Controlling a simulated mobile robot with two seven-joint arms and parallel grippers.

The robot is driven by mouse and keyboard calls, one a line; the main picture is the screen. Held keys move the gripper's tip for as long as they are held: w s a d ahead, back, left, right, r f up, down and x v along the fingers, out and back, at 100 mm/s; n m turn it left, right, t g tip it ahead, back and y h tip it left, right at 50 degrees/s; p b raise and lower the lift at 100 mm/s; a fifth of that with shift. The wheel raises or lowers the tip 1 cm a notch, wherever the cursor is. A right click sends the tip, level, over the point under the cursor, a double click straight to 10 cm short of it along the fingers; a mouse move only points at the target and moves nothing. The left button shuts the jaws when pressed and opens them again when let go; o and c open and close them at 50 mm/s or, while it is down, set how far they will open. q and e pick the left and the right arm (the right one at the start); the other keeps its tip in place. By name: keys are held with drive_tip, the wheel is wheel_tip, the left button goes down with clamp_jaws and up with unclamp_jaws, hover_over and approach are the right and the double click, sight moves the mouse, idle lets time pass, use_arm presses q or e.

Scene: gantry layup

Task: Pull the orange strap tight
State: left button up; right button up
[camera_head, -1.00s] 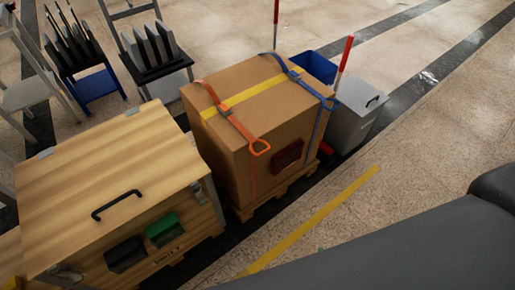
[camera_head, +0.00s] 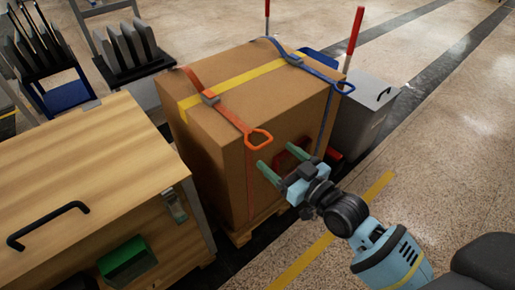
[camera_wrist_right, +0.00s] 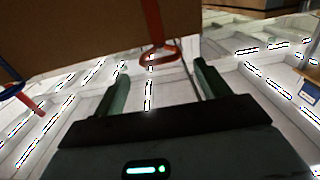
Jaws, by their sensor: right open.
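The orange strap (camera_head: 230,116) runs over the top of a cardboard box (camera_head: 215,165) through a grey buckle (camera_head: 210,97). Its free end is an orange loop handle (camera_head: 259,139) at the front top edge. My right gripper (camera_head: 281,162) is open and empty in front of the box, just below and right of the handle in the head view. In the right wrist view the handle (camera_wrist_right: 159,53) appears between and beyond the two green fingers, apart from them. My left gripper is out of view.
A blue strap (camera_head: 318,73) with its own loop crosses the box on the right. A yellow band (camera_head: 245,80) lies across the top. A wooden crate (camera_head: 90,150) stands close at left, a grey bin (camera_head: 365,110) at right. The floor at right is clear.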

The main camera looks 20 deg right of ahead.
sight(266, 145)
drive_tip(key=shift+w+r, duration=0.2)
drive_tip(key=shift+w, duration=0.05)
drive_tip(key=b+x, duration=0.2)
drive_tip(key=x, duration=0.5)
drive_tip(key=shift+w+a, duration=0.1)
drive_tip(key=shift+w, duration=0.15)
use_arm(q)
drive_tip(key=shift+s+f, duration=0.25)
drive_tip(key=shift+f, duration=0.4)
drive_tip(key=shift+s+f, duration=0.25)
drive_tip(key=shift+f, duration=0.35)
